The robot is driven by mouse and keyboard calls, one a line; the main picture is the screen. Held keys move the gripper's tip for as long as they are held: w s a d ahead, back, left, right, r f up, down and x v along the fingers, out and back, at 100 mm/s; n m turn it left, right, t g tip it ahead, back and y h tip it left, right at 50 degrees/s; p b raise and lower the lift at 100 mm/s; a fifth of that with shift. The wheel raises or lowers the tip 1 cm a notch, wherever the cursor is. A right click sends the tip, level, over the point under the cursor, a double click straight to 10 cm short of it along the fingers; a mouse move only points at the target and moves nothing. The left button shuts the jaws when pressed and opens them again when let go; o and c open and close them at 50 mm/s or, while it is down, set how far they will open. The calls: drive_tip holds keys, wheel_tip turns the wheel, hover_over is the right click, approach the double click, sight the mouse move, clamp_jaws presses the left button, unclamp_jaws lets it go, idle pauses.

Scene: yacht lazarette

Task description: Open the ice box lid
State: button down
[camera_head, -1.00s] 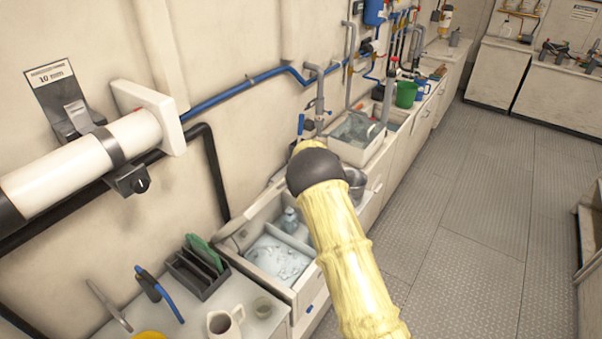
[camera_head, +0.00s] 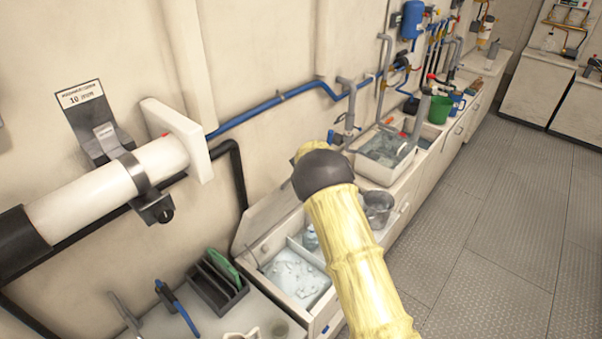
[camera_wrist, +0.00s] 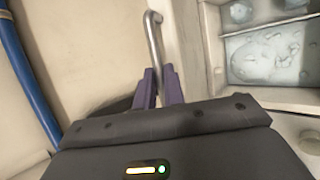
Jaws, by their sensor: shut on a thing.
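The ice box (camera_head: 325,317) is in the middle of the head view, set in the counter along the wall, with ice (camera_head: 295,277) in its near compartment. Its lid (camera_head: 272,222) stands raised at the wall side, tilted back, so the inside shows. In the wrist view, the purple fingers of my gripper (camera_wrist: 158,78) are shut on a metal bar handle (camera_wrist: 153,40) beside the box. The ice (camera_wrist: 268,52) shows to the right there. In the head view my gripper is hidden, and my yellow arm covers part of the box.
A black rack (camera_head: 218,282) with a green item stands left of the box. A metal pot (camera_head: 378,208) and a sink (camera_head: 385,148) lie beyond it. A blue pipe (camera_head: 270,103) and a thick white pipe (camera_head: 110,182) run along the wall. The floor (camera_head: 470,230) at right is clear.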

drive_tip(key=shift+w+d, duration=0.1)
drive_tip(key=shift+d, duration=0.25)
drive_tip(key=c, duration=1.5)
unclamp_jaws()
drive_tip(key=shift+d, duration=0.1)
drive_tip(key=shift+s+a, duration=0.3)
drive_tip(key=shift+a, duration=0.1)
drive_tip(key=shift+d, duration=0.15)
